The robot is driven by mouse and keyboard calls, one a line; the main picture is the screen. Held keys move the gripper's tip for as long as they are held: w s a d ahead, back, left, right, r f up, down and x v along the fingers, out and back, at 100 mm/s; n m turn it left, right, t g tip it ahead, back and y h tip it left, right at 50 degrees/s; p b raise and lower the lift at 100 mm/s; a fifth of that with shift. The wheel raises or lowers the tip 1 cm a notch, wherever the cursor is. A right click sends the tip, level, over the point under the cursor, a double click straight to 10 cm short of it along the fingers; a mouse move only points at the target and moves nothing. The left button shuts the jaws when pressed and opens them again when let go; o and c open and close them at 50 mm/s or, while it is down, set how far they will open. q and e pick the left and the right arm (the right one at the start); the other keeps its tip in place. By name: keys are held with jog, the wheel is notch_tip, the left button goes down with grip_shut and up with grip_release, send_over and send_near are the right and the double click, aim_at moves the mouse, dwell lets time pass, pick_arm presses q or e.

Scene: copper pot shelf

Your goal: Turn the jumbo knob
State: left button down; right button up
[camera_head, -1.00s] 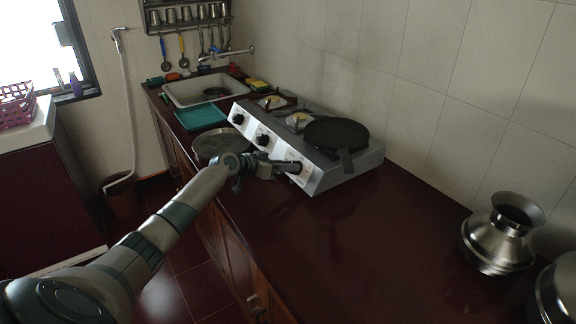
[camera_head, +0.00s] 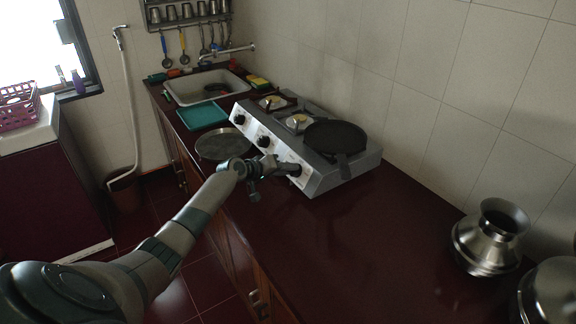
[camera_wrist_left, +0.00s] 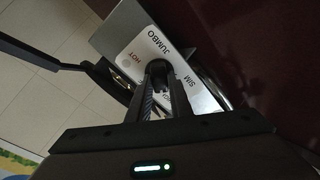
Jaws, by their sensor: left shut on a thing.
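The jumbo knob (camera_wrist_left: 158,68) is a dark round knob on the white front panel of the stove (camera_head: 334,181). In the left wrist view the panel around it reads JUMBO, HOT and SIM. My left gripper (camera_wrist_left: 160,88) is shut on this knob, with one finger on each side of it. In the head view the left gripper (camera_head: 291,168) reaches the knob nearest the front of the stove, and its fingers partly hide the knob. My right gripper is not in view.
Two other black knobs (camera_head: 263,141) sit farther along the panel. A black pan (camera_head: 336,136) rests on the near burner. A round steel lid or plate (camera_head: 222,144) lies beside the stove. The counter (camera_head: 370,255) in front is clear up to a metal pot (camera_head: 488,240).

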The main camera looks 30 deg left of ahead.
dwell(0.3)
pick_arm(q)
jog(key=c, duration=1.6)
grip_release()
jog(key=shift+s, duration=0.1)
jog(key=b+v, duration=0.3)
jog(key=v, duration=1.4)
jog(key=shift+b, duration=0.3)
